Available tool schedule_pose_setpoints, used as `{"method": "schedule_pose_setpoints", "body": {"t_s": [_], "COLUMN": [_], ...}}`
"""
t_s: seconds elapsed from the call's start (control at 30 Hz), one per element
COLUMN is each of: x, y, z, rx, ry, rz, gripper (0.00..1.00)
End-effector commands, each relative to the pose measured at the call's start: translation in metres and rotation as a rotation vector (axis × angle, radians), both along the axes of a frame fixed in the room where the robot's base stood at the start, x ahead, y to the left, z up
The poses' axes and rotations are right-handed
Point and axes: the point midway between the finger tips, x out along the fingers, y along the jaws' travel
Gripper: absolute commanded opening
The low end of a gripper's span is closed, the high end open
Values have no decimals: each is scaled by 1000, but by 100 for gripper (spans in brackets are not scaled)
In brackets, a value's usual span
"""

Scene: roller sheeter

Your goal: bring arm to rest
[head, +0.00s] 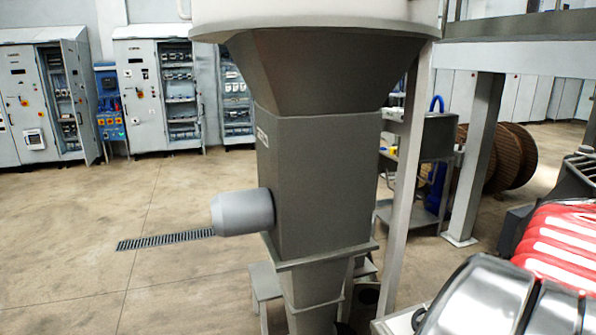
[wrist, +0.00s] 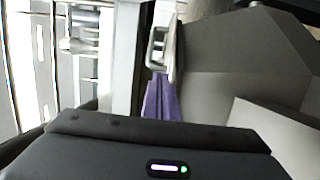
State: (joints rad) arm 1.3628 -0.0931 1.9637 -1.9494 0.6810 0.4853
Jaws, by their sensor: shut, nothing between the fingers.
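My gripper (wrist: 160,76) shows in the wrist view as a dark housing along the bottom edge, with a small lit indicator on it. Two narrow purple fingers stick up from behind the housing and lie together, with nothing visible between them. A pale metal loop or bracket (wrist: 158,48) appears just beyond the fingertips; I cannot tell whether it touches them. My arm and gripper do not show in the head view.
A grey hopper chute (head: 315,170) with a light cylinder (head: 242,212) on its side fills the middle. A grey post (head: 408,180) stands beside it. Red ribbed machinery (head: 562,240) is at lower right. Open cabinets (head: 140,90) line the back left; floor there is clear.

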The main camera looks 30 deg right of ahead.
Motion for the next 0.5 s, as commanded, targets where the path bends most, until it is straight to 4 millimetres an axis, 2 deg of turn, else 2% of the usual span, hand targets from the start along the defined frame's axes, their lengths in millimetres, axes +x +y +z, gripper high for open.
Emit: {"method": "schedule_pose_setpoints", "body": {"t_s": [0.27, 0.5], "x": [-2, -18], "y": [-30, -50], "z": [-1, 0], "rx": [1, 0], "ry": [0, -1], "rz": [-2, -5], "gripper": [0, 0]}}
